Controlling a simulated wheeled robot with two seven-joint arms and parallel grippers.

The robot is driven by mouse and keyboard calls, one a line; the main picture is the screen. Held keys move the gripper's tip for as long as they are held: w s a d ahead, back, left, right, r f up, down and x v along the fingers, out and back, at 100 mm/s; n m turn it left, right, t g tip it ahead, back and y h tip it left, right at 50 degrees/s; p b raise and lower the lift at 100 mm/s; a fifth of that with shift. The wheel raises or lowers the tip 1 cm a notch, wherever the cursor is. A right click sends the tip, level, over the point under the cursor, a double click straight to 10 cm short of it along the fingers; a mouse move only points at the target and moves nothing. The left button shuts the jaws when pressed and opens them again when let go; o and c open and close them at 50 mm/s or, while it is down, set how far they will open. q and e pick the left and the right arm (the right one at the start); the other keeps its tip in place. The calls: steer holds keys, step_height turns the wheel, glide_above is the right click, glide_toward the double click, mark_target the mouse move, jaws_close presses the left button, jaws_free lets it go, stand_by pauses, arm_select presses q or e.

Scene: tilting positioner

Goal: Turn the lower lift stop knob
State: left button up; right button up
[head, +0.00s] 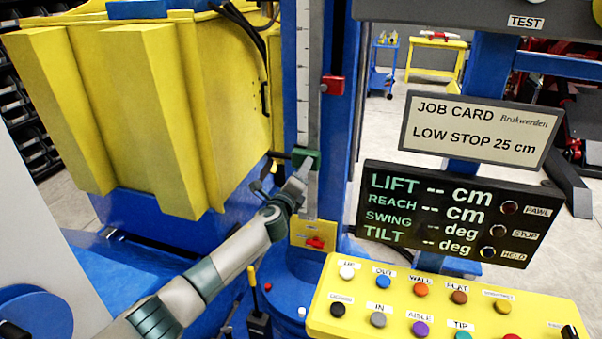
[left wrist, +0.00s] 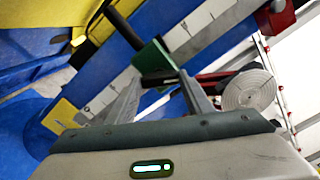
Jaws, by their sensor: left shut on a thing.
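The lower lift stop is a green block (head: 307,157) on the scaled upright. It also shows in the left wrist view (left wrist: 153,58), with a black bar (left wrist: 121,26) sticking out on its far side. My left gripper (head: 301,177) reaches up to this block from below left. In the left wrist view my left gripper (left wrist: 160,82) has its fingertips close against the block's near side, shut on a small dark part there, the stop's knob. The knob is mostly hidden by the fingers. My right gripper is not in view.
A red stop block (head: 333,85) sits higher on the scale (head: 309,60). A yellow plate with a red part (head: 315,242) is below. The job card (head: 480,130) reads LOW STOP 25 cm. The display (head: 450,214) shows dashes. A yellow button panel (head: 440,300) stands at front right.

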arm_select(q)
steer(key=o, duration=1.1)
steer(key=shift+c, duration=0.2)
steer(key=shift+s, duration=0.1)
steer(key=b+v, duration=0.3)
steer(key=v, duration=1.4)
